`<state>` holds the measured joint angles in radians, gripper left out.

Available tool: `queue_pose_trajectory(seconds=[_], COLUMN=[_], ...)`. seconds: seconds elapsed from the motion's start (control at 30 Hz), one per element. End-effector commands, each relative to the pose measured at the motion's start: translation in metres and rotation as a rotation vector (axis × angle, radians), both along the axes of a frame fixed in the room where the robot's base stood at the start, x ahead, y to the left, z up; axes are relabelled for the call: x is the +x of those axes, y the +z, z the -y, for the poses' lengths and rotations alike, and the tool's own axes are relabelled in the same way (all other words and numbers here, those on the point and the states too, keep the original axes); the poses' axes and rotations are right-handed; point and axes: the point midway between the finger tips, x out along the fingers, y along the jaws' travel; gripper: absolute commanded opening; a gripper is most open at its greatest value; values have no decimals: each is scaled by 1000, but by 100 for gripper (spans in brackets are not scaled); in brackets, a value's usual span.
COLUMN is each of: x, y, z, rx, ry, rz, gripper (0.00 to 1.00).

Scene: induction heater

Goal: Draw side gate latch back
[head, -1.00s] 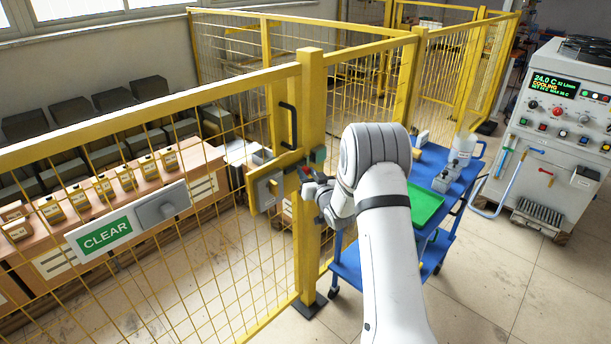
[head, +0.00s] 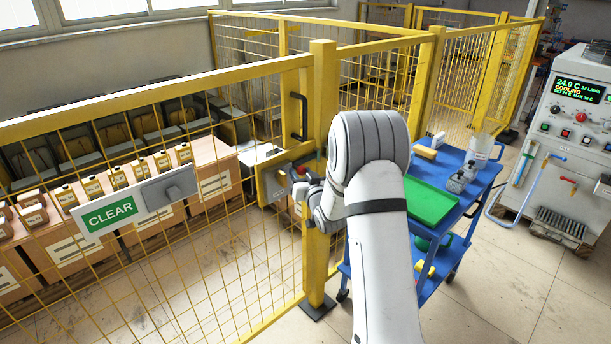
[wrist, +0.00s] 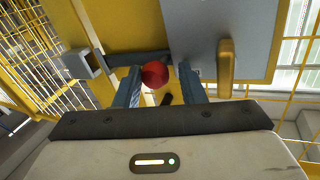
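The side gate latch is a grey plate (wrist: 215,35) on the yellow gate, with a dark bolt bar (wrist: 135,59) and a round red knob (wrist: 155,75). The bar reaches left toward a small grey keeper (wrist: 84,62) on the yellow post; I cannot tell whether its end sits inside. My gripper (wrist: 161,88) is open, its fingers either side of the knob. The left finger is close to the knob and a gap shows at the right. In the head view the latch plate (head: 272,184) shows left of my gripper (head: 301,183), which is partly hidden by my arm.
A yellow grip (wrist: 226,68) stands right of the fingers. A black gate handle (head: 300,118) is above the latch. A blue trolley (head: 450,215) with a green tray (head: 425,200) stands right of the post. A CLEAR sign (head: 110,214) hangs on the mesh.

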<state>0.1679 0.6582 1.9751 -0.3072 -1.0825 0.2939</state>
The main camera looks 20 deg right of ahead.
Motion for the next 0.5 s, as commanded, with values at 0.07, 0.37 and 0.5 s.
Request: queue_pose_trajectory(seconds=[0.07, 0.37, 0.5], x=[0, 0, -4], y=[-1, 0, 0], z=[-1, 4, 5], rx=[-1, 0, 0], ry=[3, -6, -8], rz=[-1, -1, 0], gripper=[37, 49, 49])
